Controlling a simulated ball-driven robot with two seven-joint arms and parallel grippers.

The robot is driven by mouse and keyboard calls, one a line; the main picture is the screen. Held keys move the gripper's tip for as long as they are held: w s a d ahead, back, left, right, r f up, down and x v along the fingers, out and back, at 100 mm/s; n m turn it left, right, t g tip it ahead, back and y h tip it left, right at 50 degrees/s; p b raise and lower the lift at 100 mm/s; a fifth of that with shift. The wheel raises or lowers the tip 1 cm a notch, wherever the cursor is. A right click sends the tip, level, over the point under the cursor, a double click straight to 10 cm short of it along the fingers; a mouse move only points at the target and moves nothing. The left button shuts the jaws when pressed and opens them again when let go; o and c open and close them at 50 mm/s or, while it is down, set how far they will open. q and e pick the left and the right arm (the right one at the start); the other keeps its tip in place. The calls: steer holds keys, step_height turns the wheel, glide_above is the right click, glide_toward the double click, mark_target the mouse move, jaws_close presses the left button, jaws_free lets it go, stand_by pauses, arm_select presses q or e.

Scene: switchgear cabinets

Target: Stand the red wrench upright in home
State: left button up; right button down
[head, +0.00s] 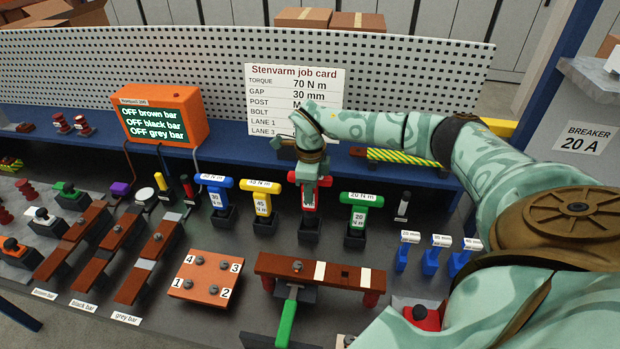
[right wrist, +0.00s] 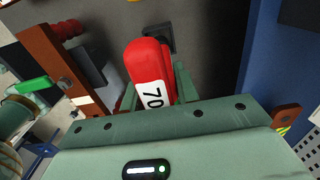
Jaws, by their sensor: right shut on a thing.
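The red wrench (head: 309,196) is upright in the head view, in the row of coloured T-handled wrenches between the yellow one and the green one. My right gripper (head: 308,171) is shut on its top handle from above. A dark holder block (head: 308,230) is below the wrench; I cannot tell whether the shaft is seated in it. In the right wrist view the red handle (right wrist: 148,65) with its "70" label lies between the jaws, and a dark block (right wrist: 158,38) shows behind it. My left gripper is not in view.
The yellow wrench (head: 264,203) and blue wrench (head: 216,196) stand in holders to the left, the green wrench (head: 358,214) close on the right. A copper-coloured bar (head: 335,272) on red posts is in front. A job card (head: 293,95) leans on the perforated panel behind.

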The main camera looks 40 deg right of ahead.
steer(key=shift+f+b, duration=1.15)
steer(key=shift+f, duration=1.2)
steer(key=c, duration=1)
jaws_free()
steer(key=shift+o, duration=0.2)
step_height(320, 180, up, 16)
steer(key=shift+r+p, duration=0.2)
steer(key=shift+p, duration=0.5)
